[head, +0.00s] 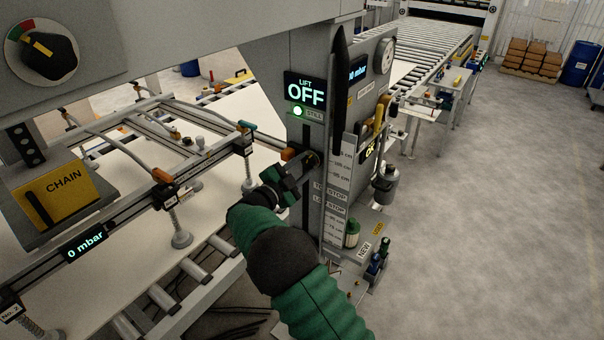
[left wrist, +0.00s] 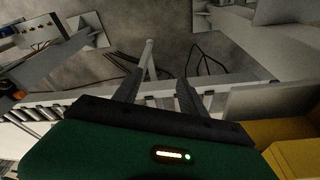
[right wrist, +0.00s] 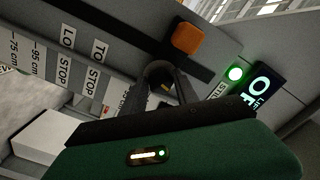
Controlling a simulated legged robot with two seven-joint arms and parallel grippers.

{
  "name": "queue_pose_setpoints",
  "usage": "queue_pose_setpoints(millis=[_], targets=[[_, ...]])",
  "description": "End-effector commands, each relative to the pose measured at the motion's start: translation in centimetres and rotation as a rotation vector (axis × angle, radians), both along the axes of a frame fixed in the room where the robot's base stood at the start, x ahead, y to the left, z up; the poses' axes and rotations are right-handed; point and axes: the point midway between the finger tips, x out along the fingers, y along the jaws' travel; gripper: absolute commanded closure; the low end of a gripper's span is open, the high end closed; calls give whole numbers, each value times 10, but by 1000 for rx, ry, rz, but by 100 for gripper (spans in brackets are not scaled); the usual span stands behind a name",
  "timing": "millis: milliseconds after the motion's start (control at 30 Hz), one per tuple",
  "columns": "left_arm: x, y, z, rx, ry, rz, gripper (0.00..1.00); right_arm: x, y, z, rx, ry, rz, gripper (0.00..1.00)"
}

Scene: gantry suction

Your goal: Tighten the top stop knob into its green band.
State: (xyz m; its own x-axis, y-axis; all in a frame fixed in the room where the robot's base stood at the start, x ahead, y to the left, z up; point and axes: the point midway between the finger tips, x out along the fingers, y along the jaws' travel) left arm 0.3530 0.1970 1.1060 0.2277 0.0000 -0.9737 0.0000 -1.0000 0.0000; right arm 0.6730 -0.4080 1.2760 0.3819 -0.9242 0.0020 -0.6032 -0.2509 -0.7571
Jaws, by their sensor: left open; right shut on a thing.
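The top stop knob (right wrist: 158,72) is a dark round knob at the slot of the grey post, in the right wrist view beside the "TOP STOP" label (right wrist: 92,70). My right gripper (right wrist: 160,84) is shut on it; in the head view, the gripper (head: 309,163) reaches the post below the "LIFT OFF" display (head: 305,91). Fingers hide much of the knob, and I cannot make out a green band on it. My left gripper (left wrist: 158,88) is open and empty in the left wrist view, above a roller frame; it does not show in the head view.
An orange block (right wrist: 187,38) sits on the slot close to the right gripper. A suction frame (head: 175,140) hangs left of the post over a pale sheet. A yellow "CHAIN" box (head: 62,198) is at the left. Open floor (head: 480,210) lies to the right.

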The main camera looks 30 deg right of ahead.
Motion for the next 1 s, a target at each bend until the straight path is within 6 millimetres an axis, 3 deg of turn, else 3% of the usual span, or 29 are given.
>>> queue_pose_setpoints(millis=[400,433,600,867,1000], targets=[[0,0,-2,0,0,0,51,0,1,-2,9,-6,2,100],[0,0,-2,0,0,0,51,0,1,-3,9,-6,2,63],[0,0,-2,0,0,0,51,0,1,-2,8,-6,1,43],[0,0,-2,0,0,0,51,0,1,-1,6,-7,0,43],[0,0,-8,0,0,0,51,-4,11,-3,6,-8,2,43]])
